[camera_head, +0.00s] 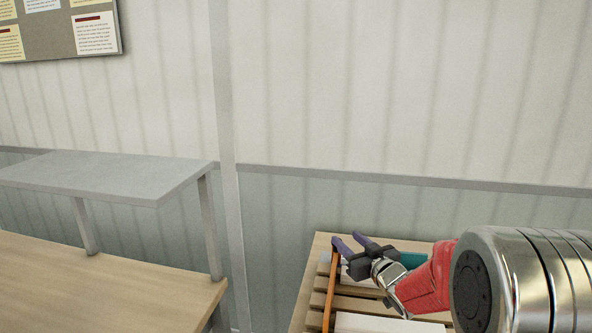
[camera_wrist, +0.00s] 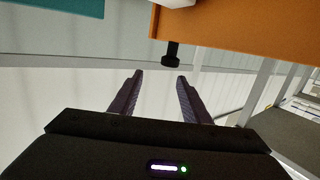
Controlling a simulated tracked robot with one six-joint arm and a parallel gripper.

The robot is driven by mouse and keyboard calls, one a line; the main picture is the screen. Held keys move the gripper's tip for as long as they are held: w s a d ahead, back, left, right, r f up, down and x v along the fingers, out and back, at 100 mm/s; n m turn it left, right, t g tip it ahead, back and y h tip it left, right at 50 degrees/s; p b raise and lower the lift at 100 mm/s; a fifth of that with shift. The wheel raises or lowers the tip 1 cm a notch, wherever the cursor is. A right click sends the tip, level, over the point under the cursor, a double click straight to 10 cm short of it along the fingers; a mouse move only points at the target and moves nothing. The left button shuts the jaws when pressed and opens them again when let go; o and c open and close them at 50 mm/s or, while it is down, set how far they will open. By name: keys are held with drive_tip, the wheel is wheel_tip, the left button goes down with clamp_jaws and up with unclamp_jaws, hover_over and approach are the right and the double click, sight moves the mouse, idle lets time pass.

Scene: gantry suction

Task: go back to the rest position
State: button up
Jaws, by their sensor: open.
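My gripper (camera_head: 347,238) is at the lower right of the head view, at the end of my red and silver arm, over a slatted wooden surface (camera_head: 316,300). Its two dark purple fingers are apart with nothing between them. In the wrist view the gripper (camera_wrist: 160,76) is also open and empty. An orange panel (camera_wrist: 225,35) with a black knob (camera_wrist: 171,54) lies just beyond the fingertips in that view, and no contact shows.
On the slats are an orange upright piece (camera_head: 331,290), a teal item (camera_head: 413,259) and a white box (camera_head: 385,324), partly hidden by my arm. At left stand a wooden table (camera_head: 110,285) and a raised grey shelf (camera_head: 105,177). A wall is behind.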

drive_tip(key=s+d+r+m+g+h, duration=0.2)
drive_tip(key=s+r+h, duration=0.1)
drive_tip(key=s, duration=0.4)
drive_tip(key=s+d+r+m+g+h, duration=0.1)
drive_tip(key=s+d+r+h, duration=0.15)
drive_tip(key=s, duration=0.45)
drive_tip(key=s+a+f+g, duration=0.1)
drive_tip(key=s+g, duration=0.1)
drive_tip(key=s, duration=0.7)
drive_tip(key=s+a+f+g, duration=0.2)
drive_tip(key=s, duration=0.7)
drive_tip(key=s+a+f+m+g, duration=0.1)
drive_tip(key=s+g, duration=0.2)
drive_tip(key=s, duration=0.6)
drive_tip(key=shift+s+a+f, duration=0.2)
drive_tip(key=shift+s, duration=0.15)
